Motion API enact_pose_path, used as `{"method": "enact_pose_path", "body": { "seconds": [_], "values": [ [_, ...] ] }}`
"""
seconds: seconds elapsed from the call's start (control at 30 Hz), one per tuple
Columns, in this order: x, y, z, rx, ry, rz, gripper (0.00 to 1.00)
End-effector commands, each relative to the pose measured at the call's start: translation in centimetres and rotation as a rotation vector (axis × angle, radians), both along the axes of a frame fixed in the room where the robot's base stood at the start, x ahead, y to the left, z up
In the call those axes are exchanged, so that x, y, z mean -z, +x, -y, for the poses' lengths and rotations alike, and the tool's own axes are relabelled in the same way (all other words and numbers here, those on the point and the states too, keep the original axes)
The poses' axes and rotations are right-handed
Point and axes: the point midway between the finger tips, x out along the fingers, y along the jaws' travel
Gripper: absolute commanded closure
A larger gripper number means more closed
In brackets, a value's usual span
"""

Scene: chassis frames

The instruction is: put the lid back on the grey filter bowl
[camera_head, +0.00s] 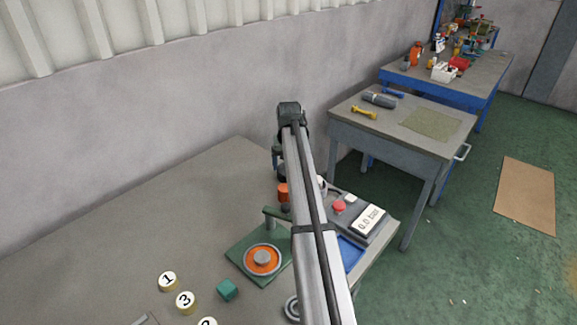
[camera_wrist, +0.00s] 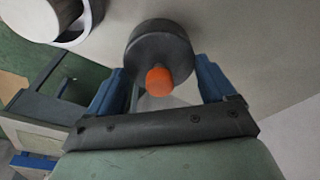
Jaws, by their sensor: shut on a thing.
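My gripper (camera_wrist: 162,72) has blue fingers on both sides of a dark grey round piece with an orange tip, which I take to be the lid (camera_wrist: 150,42). The fingers are shut on it, and the orange tip points towards the wrist camera. A white cylinder with a grey inside (camera_wrist: 36,18) stands at the upper left of the wrist view, cut by the edge and apart from the held piece; I cannot tell if it is the grey filter bowl. In the head view my arm hides much of the area around the gripper.
A green fixture with an orange disc (camera_head: 262,260) stands on the bench (camera_head: 130,225). Numbered discs (camera_head: 185,301) and a green cube (camera_head: 228,290) lie in front. A scale (camera_head: 367,221) and a blue tray (camera_head: 350,252) are to the right. The bench's left is clear.

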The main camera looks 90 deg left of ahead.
Motion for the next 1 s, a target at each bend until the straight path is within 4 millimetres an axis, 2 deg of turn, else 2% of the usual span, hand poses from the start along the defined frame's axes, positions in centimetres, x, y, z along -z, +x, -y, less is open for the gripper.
{"method": "enact_pose_path", "body": {
  "seconds": [0.27, 0.57, 0.67, 0.77, 1.0],
  "values": [
    [-3.3, 0.0, -0.1, 0.000, 0.002, 0.000, 0.48],
    [-8.4, 0.3, -0.1, 0.003, 0.002, 0.000, 0.48],
    [-9.4, 1.5, -0.1, 0.015, 0.002, 0.000, 0.48],
    [-10.1, 3.6, 0.3, 0.035, 0.005, 0.000, 0.48],
    [-10.5, 8.3, 3.9, 0.082, 0.014, -0.013, 0.48]
  ]
}}
